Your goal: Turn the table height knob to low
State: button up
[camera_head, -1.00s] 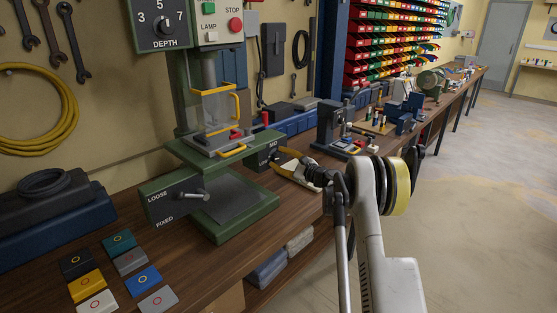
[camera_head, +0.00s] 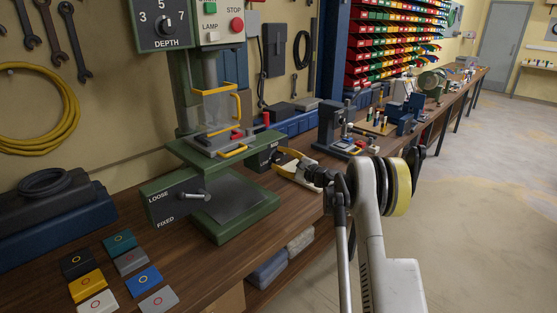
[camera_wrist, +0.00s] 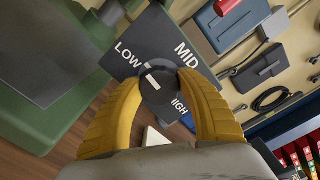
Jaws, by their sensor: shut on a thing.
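The table height knob (camera_wrist: 158,91) is a dark round knob with a white pointer mark, on a dark plate (camera_wrist: 150,48) lettered LOW, MID and HIGH. In the wrist view the pointer mark slants toward the LOW lettering. My gripper (camera_wrist: 160,88) has its two yellow fingers on either side of the knob, shut on it. In the head view my gripper (camera_head: 283,160) reaches the plate (camera_head: 262,157) on the right side of the green drill press (camera_head: 235,222); the knob is hidden there.
A LOOSE/FIXED lever (camera_head: 192,195) is on the press's front, and a DEPTH dial (camera_head: 165,22) above. Coloured tiles (camera_head: 143,281) lie at the front left of the bench. A vise-like machine (camera_head: 330,127) stands behind my gripper. The floor at right is open.

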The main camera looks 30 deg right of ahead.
jog(key=shift+d+r, duration=0.25)
jog(key=shift+d, duration=0.05)
dwell(0.4)
jog(key=o, duration=1.2)
jog(key=shift+c, duration=0.2)
jog(key=shift+d, duration=0.15)
jog(key=shift+f, duration=0.1)
jog(key=shift+s, duration=0.1)
jog(key=v, duration=1.1)
jog(key=shift+s, duration=0.45)
